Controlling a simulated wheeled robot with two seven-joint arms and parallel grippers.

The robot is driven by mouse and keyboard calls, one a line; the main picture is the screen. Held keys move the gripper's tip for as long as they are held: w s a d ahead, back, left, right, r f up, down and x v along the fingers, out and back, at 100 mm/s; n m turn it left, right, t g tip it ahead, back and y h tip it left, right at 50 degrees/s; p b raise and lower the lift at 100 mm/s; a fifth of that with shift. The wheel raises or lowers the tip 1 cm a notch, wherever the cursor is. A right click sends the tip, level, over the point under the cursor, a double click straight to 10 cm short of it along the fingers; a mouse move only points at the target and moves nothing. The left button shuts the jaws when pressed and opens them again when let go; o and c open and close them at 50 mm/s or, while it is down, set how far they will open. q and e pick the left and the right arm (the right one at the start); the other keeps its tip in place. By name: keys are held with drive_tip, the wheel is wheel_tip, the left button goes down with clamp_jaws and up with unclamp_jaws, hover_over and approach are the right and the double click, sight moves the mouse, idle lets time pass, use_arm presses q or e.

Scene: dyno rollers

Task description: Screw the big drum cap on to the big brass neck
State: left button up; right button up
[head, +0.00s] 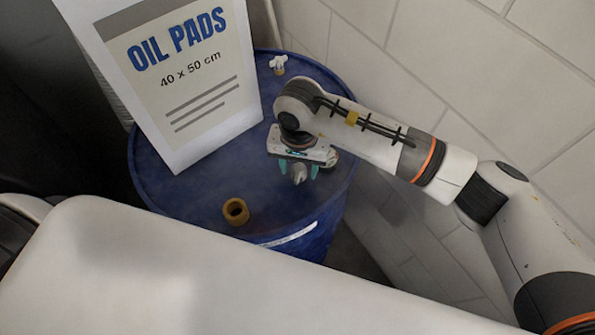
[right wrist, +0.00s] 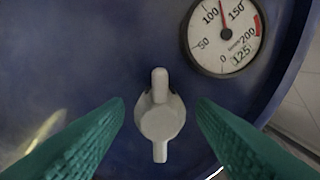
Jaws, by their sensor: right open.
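The big drum cap (head: 299,174), pale grey with a winged grip, is on the blue drum top below my right gripper (head: 298,168). In the right wrist view the cap (right wrist: 160,118) sits between the two green fingers (right wrist: 160,112), with a gap on each side. The right gripper is open and holds nothing. The big brass neck (head: 236,211) is an open, bare ring on the drum top, left of and nearer than the cap. My left gripper is not in view.
The blue drum (head: 195,195) stands against a tiled wall. A tall "OIL PADS" box (head: 185,85) stands on its left part. A smaller white winged cap (head: 279,62) sits on brass at the back. A round gauge (right wrist: 225,30) is close beside the right gripper.

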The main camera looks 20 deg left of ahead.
sight(299, 167)
drive_tip(key=shift+c, duration=0.5)
drive_tip(key=c, duration=0.8)
drive_tip(key=shift+r+p, duration=1.15)
drive_tip(key=shift+r, duration=1.9)
drive_tip(key=shift+c, duration=0.2)
